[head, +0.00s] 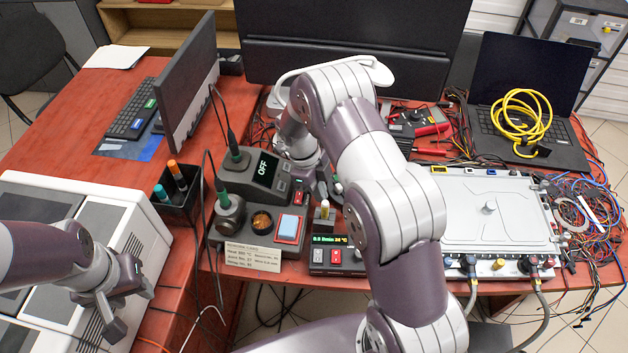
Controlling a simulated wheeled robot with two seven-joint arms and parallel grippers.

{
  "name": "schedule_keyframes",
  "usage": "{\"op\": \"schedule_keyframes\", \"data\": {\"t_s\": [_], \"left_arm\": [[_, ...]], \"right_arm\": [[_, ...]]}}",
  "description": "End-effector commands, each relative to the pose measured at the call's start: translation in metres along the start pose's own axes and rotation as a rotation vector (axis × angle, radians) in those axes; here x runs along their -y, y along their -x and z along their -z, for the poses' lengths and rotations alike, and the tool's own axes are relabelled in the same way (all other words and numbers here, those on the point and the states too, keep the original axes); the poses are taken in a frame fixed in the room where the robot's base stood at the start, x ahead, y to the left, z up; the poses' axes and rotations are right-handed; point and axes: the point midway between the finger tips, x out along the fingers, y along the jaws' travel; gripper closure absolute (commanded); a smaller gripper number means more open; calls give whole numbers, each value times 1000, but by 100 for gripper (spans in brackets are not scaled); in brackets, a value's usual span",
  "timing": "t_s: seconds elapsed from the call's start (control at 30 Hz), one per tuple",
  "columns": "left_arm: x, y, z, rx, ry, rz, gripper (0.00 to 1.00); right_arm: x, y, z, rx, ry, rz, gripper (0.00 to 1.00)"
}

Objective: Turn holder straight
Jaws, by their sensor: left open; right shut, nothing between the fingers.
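The holder looks to be the dark round iron stand (230,213) at the left of the grey soldering station. A green-handled iron (222,188) stands in it, its cable rising up. I cannot tell exactly how far the holder is turned. My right gripper (325,190) is shut and empty, low at the station's right side, apart from the holder and partly hidden by my arm. My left gripper (122,307) is open and empty over the white box at the lower left, well away from the holder.
The station display (264,168) reads OFF. A black pen cup (178,207) stands left of the station. A silver unit with hoses (488,225), a laptop (528,100) and tangled cables fill the right. A monitor (190,85) stands behind.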

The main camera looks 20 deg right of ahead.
Motion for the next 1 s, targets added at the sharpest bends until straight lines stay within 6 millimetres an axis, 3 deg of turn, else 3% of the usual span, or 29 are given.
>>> {"op": "schedule_keyframes", "data": {"t_s": [0.1,0.23,0.63,0.83,1.0], "left_arm": [[0,9,1,0,0,0,57],[0,12,1,0,0,0,57],[0,11,1,0,0,0,57],[0,4,0,0,0,0,57],[0,6,1,0,0,0,57]], "right_arm": [[0,-4,20,-1,-3,-2,100],[0,-11,31,-1,-3,-1,100],[0,-15,35,0,-1,0,100],[-1,-19,45,1,123,39,100],[-1,-18,46,0,128,40,100]]}}
